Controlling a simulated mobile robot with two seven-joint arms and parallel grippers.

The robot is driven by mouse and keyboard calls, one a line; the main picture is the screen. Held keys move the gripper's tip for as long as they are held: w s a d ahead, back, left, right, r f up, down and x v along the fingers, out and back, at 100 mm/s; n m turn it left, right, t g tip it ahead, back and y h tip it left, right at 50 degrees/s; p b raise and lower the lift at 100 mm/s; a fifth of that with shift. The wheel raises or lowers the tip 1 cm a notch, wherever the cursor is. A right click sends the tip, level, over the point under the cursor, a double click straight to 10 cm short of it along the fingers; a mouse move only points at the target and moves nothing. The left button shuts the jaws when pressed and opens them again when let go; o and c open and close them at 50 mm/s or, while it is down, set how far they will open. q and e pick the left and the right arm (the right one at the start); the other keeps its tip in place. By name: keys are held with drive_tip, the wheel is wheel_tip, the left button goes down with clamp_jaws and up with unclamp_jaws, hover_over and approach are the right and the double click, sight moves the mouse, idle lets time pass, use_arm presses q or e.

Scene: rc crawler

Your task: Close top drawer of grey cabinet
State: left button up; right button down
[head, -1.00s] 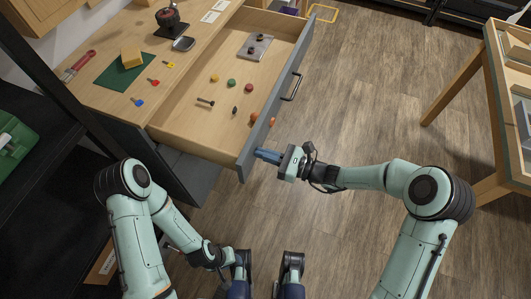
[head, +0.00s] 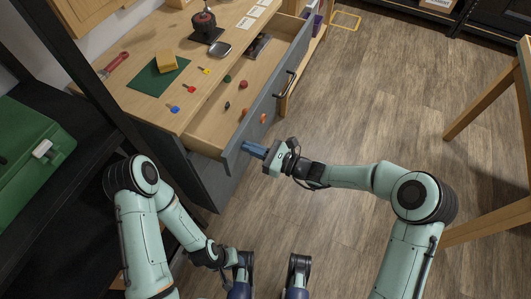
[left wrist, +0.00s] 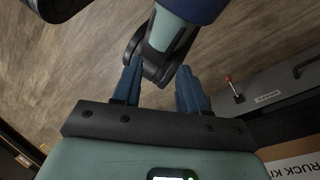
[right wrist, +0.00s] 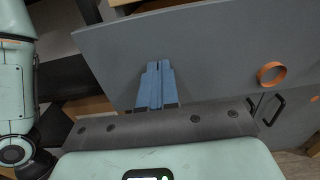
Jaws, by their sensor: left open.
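The grey cabinet (head: 190,183) stands at the left with a wooden top. Its top drawer (head: 215,128) is partly open, and its grey front (head: 262,112) carries a black handle (head: 284,84). Small coloured items lie inside the drawer. My right gripper (head: 250,148) is at the near end of the drawer front, on its outer side. In the right wrist view its blue fingers (right wrist: 156,84) are together and empty, up against the grey panel (right wrist: 190,45); exact contact is unclear. My left gripper (left wrist: 160,82) is open and empty, low beside my base, away from the drawer.
On the cabinet top are a green mat (head: 160,84) with a yellow block (head: 167,60), a red-handled tool (head: 116,65) and a dark stand (head: 206,33). A green case (head: 30,150) sits on a dark shelf at left. A wooden table (head: 500,95) stands right. The floor between is clear.

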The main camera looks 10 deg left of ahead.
drive_tip(key=b+x, duration=0.3)
drive_tip(key=x, duration=1.1)
drive_tip(key=shift+a+f, duration=0.15)
drive_tip(key=shift+a, duration=0.1)
drive_tip(key=shift+w+a, duration=0.2)
drive_tip(key=shift+a, duration=0.25)
use_arm(q)
drive_tip(key=w+a+f+t, duration=0.2)
drive_tip(key=w+f, duration=0.2)
drive_tip(key=w, duration=0.1)
drive_tip(key=shift+w+a+f+y, duration=0.15)
drive_tip(key=shift+w+y, duration=0.05)
drive_tip(key=shift+y, duration=0.2)
use_arm(e)
drive_tip(key=shift+r, duration=0.25)
drive_tip(key=shift+a+r, duration=0.1)
